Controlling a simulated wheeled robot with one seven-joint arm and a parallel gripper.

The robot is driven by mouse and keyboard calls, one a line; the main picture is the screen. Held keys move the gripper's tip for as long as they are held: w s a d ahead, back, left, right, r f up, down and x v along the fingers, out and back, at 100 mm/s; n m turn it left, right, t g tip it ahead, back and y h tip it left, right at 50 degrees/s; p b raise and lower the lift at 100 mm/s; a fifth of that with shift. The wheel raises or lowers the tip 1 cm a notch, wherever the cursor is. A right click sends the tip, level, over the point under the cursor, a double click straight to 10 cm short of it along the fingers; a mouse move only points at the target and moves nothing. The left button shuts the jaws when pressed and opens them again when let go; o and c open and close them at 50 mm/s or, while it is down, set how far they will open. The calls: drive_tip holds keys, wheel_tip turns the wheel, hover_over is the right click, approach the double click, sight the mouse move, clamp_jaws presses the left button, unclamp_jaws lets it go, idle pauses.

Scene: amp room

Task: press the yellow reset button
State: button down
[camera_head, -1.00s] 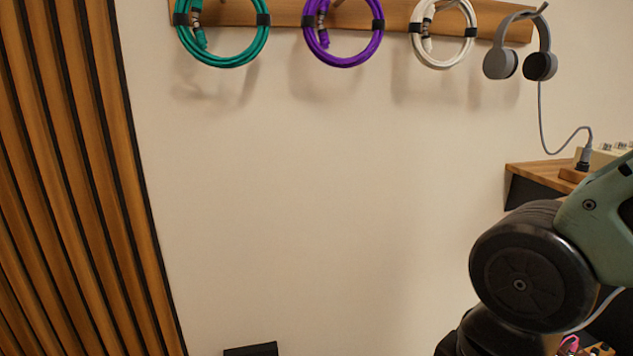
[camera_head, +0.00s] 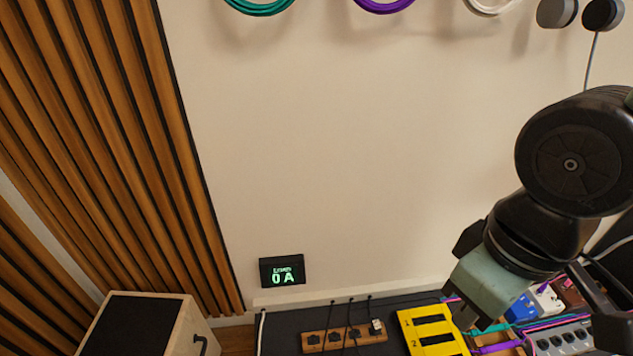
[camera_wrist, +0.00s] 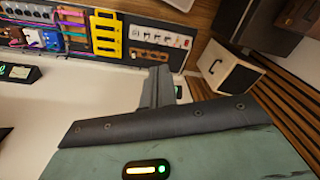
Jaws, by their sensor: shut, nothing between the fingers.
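I cannot make out a yellow reset button in either view. A yellow frame marked 1 and 2 (camera_head: 407,321) lies on the dark bench at the lower right of the head view. It also shows at the top of the wrist view (camera_wrist: 96,34). My gripper (camera_wrist: 160,85) is shut and empty in the wrist view, its dark fingers pointing toward the bench and wall, clear of both. It hides part of the small display behind it. In the head view my arm reaches down at the right, and the fingertips are hard to make out.
A black display (camera_head: 282,271) reading 0 A is on the wall. A wooden strip (camera_head: 318,344) with plugs and cables lies left of the yellow frame. A cabinet (camera_head: 199,328) stands at the lower left. Coloured cables and a blue block (camera_head: 520,309) crowd the right.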

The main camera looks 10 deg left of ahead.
drive_tip(key=shift+f, duration=0.1)
drive_tip(key=w+a+f+m+b, duration=0.1)
drive_tip(key=w+a+f+b, duration=0.2)
drive_tip(key=a+f+b, duration=0.5)
drive_tip(key=w+a+f+m+b, duration=0.2)
drive_tip(key=a+f+b, duration=0.6)
drive_tip(key=f+b, duration=1.2)
drive_tip(key=w+a+f+m+b, duration=0.2)
drive_tip(key=w+a+f+b, duration=0.4)
drive_tip(key=f, duration=3.1)
drive_tip(key=a+b, duration=0.2)
drive_tip(key=b, duration=0.6)
drive_tip(key=shift+w+a+h, duration=0.15)
drive_tip(key=shift+a+h, duration=0.1)
drive_tip(key=shift+h, duration=0.05)
drive_tip(key=shift+f, duration=0.1)
wheel_tip(320, 180, down, 14)
drive_tip(key=b, duration=0.8)
